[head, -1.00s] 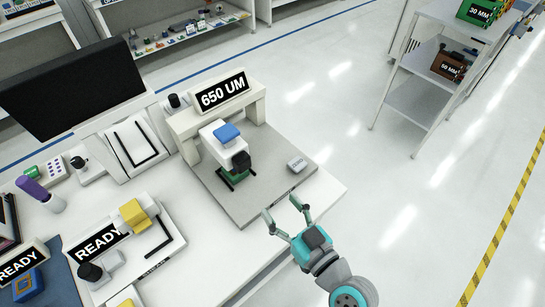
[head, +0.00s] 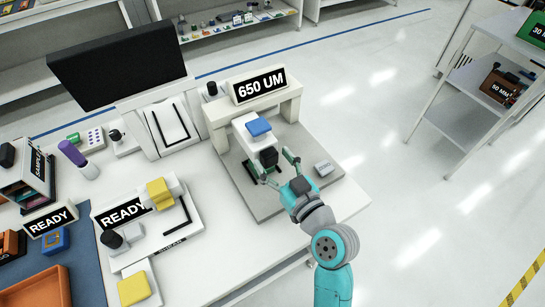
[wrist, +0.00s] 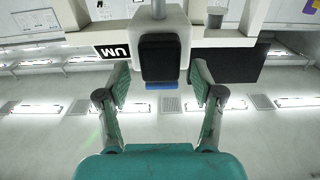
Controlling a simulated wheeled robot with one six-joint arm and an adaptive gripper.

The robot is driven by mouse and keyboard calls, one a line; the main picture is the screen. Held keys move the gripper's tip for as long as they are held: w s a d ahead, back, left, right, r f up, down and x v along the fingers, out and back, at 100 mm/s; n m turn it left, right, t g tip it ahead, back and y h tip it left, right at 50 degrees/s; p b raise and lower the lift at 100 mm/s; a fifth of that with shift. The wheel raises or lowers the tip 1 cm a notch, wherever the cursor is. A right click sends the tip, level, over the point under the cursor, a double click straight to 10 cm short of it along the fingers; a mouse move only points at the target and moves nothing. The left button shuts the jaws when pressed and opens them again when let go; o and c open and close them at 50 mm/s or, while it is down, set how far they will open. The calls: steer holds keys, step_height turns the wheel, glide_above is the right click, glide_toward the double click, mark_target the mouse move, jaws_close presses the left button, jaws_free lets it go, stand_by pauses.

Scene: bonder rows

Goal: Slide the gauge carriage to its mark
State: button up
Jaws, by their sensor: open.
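The gauge carriage (head: 249,138) is a white block with a blue top pad and a black front part, under the grey-white bridge (head: 214,115) that bears a "650 UM" sign (head: 260,86). My gripper (head: 275,163) is open at the front of the carriage. In the wrist view the carriage's black part (wrist: 160,58) sits between the two fingers of my gripper (wrist: 160,85), with a gap visible on each side. The carriage's lower part is partly hidden behind my gripper in the head view. I cannot make out the mark.
A yellow-topped device with a "READY" sign (head: 124,213) stands at left. A black monitor (head: 118,65) stands behind.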

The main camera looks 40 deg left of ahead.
steer(key=shift+w+a, duration=0.2)
steer(key=shift+a, duration=0.4)
jaws_close()
steer(key=w+d, duration=0.5)
steer(key=w, duration=0.6)
steer(key=shift+w, duration=0.25)
jaws_free()
steer(key=shift+w, duration=0.1)
steer(key=v, duration=1.2)
